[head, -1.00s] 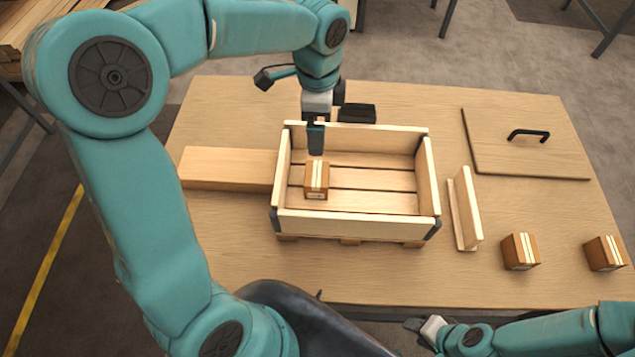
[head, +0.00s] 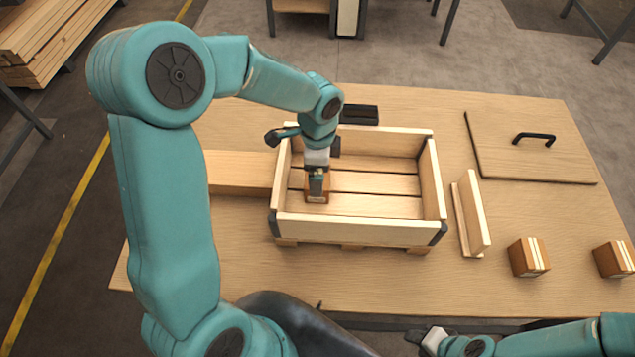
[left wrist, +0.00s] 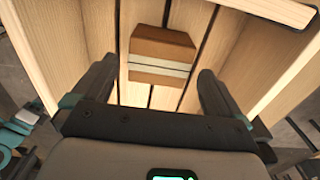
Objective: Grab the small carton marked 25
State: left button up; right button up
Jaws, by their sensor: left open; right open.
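A small brown carton (head: 326,187) with a pale tape stripe stands inside the wooden crate (head: 350,229), near its left end. In the left wrist view the carton (left wrist: 163,46) lies ahead of and between the two fingers, with gaps on both sides. Its number cannot be read. My left gripper (head: 317,188) is open, pointing down into the crate, and hides part of the carton in the head view. My right gripper (head: 428,338) is open and empty at the table's front edge. Two similar cartons stand on the table at right, the nearer one (head: 529,257) and the farther one (head: 614,260).
The crate walls stand close around the left gripper. A wooden beam (head: 238,172) lies left of the crate. An upright wooden piece (head: 472,214) stands to its right. A lid with a black handle (head: 534,138) lies at back right. A black block (head: 359,114) sits behind the crate.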

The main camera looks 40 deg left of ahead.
aim_at(325, 199)
pick_arm(q)
notch_tip(325, 199, down, 4)
jog(key=shift+r, duration=0.15)
jog(key=c, duration=1.1)
jog(key=shift+r, duration=0.1)
